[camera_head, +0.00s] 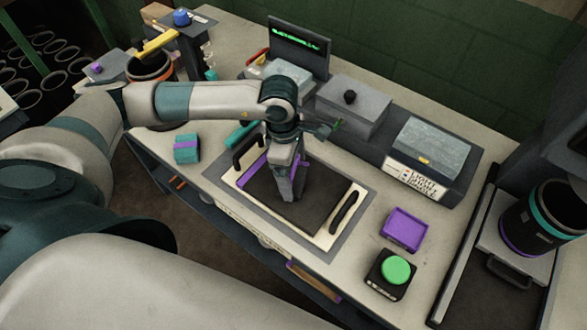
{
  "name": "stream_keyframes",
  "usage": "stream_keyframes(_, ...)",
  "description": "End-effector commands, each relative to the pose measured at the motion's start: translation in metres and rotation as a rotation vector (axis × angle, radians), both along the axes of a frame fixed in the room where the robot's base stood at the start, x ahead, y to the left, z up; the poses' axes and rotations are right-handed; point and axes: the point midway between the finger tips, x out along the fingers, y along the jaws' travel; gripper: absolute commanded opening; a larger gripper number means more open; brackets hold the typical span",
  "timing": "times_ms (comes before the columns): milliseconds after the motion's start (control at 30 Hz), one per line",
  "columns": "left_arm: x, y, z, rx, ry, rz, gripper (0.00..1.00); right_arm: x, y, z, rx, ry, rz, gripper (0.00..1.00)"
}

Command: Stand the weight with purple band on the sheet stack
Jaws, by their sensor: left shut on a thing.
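My left gripper (288,190) points down over the dark sheet stack (316,212), which lies in a pale tray with black handles. Its fingers are shut on a narrow grey thing, low against the sheets. The fingers hide most of this thing, and I cannot make out a purple band on it or whether it touches the stack. A purple strip (254,171) shows along the left side of the stack. A teal block with a purple band (186,149) stands on the bench to the left, apart from the gripper. My right gripper is not in view.
A purple tray (404,230) and a green button on a black box (396,270) are right of the pale tray. Grey machines (352,107) and a scale-like box (432,155) stand behind. A black container with teal and purple bands (543,217) is at far right.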

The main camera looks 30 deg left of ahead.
Motion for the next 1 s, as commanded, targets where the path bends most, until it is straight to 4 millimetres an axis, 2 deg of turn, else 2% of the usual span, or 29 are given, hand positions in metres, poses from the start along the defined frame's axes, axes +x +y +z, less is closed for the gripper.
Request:
stream_keyframes(200, 0.001, 0.000, -0.002, -0.001, -0.003, -0.001, 0.36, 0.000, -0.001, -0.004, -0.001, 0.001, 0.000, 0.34)
stream_keyframes(233, 0.000, 0.000, -0.002, 0.000, 0.000, 0.000, 0.90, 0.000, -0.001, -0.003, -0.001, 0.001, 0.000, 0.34)
stream_keyframes(267, 0.000, 0.000, -0.002, 0.000, 0.000, 0.000, 0.98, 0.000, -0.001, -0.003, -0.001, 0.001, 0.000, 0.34)
stream_keyframes(300, 0.000, 0.000, -0.002, 0.000, 0.000, 0.000, 1.00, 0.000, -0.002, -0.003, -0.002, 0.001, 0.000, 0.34)
stream_keyframes(733, 0.000, 0.000, 0.003, -0.001, -0.001, -0.001, 1.00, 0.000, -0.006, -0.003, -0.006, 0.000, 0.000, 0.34)
stream_keyframes(867, 0.001, 0.002, 0.016, -0.001, -0.004, -0.002, 1.00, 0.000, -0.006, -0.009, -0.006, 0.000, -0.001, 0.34)
stream_keyframes(1000, 0.001, 0.005, 0.038, -0.001, -0.005, 0.000, 1.00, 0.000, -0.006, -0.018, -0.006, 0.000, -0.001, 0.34)
